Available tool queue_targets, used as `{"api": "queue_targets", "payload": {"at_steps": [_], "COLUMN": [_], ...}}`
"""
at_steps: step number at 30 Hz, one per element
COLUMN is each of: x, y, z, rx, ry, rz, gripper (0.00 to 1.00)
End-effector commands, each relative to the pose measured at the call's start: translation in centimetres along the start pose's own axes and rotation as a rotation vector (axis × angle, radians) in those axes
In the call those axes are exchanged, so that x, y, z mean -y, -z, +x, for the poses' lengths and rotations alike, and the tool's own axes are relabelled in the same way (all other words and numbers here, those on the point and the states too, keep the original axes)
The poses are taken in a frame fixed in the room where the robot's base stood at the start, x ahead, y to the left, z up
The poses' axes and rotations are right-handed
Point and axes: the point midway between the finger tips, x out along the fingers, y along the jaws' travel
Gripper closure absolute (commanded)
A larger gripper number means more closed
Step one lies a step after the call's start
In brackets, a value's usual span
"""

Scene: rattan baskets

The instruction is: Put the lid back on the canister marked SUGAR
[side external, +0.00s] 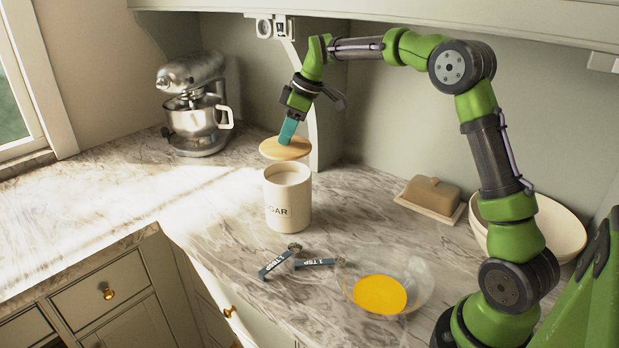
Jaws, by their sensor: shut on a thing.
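The white SUGAR canister (287,207) stands upright on the marble counter, its top open. Part of its lettering shows, reading "GAR". The round wooden lid (270,151) is above the canister and a little behind or to the left of it in the side external view, roughly level and apart from the rim. My gripper (287,137), with teal fingers, points down and is shut on the lid at its top middle. The exact grip on the lid is too small to make out.
Measuring spoons (300,262) and a glass bowl with yellow contents (380,294) lie in front of the canister. A butter dish (430,197) and a cream bowl (558,232) are at right. A stand mixer (195,110) stands back left. The counter left of the canister is clear.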

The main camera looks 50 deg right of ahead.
Motion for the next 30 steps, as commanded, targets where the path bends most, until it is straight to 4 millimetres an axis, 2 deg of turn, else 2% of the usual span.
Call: {"api": "queue_targets", "payload": {"at_steps": [15, 21, 30], "x": [0.1, 0.1, 0.1], "y": [-1.8, -2.1, -2.2], "z": [4.3, 5.2, 5.3], "rx": [0.001, 0.0, 0.0], "ry": [0.002, 0.002, 0.002], "rz": [0.001, 0.001, 0.001], "gripper": [1.0, 1.0, 1.0]}}
